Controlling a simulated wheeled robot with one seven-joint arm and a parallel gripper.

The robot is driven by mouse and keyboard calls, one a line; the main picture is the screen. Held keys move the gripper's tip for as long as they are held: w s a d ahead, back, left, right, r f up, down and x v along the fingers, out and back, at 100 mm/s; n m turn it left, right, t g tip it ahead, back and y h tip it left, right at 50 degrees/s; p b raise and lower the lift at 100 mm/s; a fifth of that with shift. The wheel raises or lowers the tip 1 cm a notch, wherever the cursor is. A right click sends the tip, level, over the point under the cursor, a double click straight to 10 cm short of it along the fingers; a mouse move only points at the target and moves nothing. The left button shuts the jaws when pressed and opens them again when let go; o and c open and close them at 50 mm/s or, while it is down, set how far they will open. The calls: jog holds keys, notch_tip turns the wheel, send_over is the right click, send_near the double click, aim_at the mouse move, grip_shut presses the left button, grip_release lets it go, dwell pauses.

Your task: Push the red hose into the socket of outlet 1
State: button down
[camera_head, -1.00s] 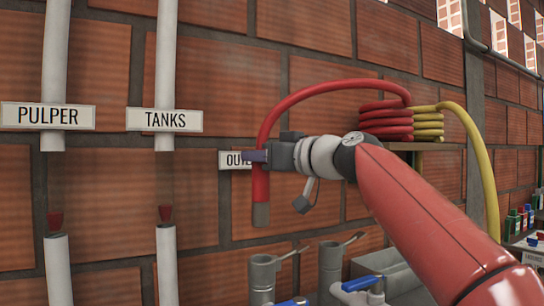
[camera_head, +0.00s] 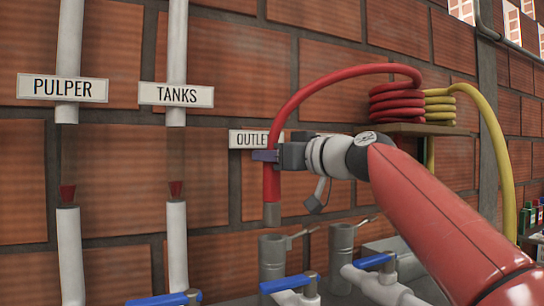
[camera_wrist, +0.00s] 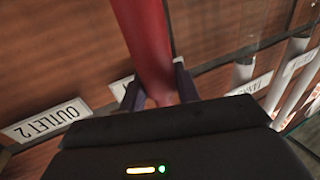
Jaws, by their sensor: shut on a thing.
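The red hose (camera_head: 271,182) hangs from its coil (camera_head: 397,104) with its grey metal end (camera_head: 272,214) pointing down. My gripper (camera_head: 266,156) is shut on the hose above that end. In the wrist view the hose (camera_wrist: 148,45) runs between my fingers (camera_wrist: 158,88). The left grey socket (camera_head: 272,258) stands upright under the hose end, in line with it in the head view, with a small gap. Depth alignment cannot be told. The sign above it reads "OUTLE" (camera_head: 250,139); its number is hidden. An "OUTLET 2" sign (camera_wrist: 47,120) shows in the wrist view.
A second grey socket (camera_head: 341,256) stands to the right, with levers beside both. Blue-handled valves (camera_head: 290,284) lie below and in front. White pulper (camera_head: 70,255) and tanks (camera_head: 177,250) pipes stand at left. A yellow hose (camera_head: 500,160) hangs at right.

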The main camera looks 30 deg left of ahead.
aim_at(279, 176)
jog(key=shift+f+b, duration=0.4)
jog(key=shift+f, duration=0.2)
jog(key=shift+d+f+b, duration=0.1)
jog(key=shift+f+b, duration=0.35)
dwell(1.4)
jog(key=shift+s+d+f+b, duration=0.1)
jog(key=shift+f+b, duration=0.2)
jog(key=shift+b, duration=0.05)
jog(key=shift+f, duration=0.1)
jog(key=shift+d+f+b, duration=0.15)
jog(key=shift+f+b, duration=0.15)
jog(key=shift+b, duration=0.2)
jog(key=shift+d+f, duration=0.2)
jog(key=shift+f, duration=0.05)
jog(key=shift+r, duration=0.45)
jog(key=shift+r+p, duration=0.25)
jog(key=shift+p, duration=0.15)
jog(key=shift+w+a+p, duration=0.35)
jog(key=shift+a+p, duration=0.2)
jog(key=shift+p, duration=0.05)
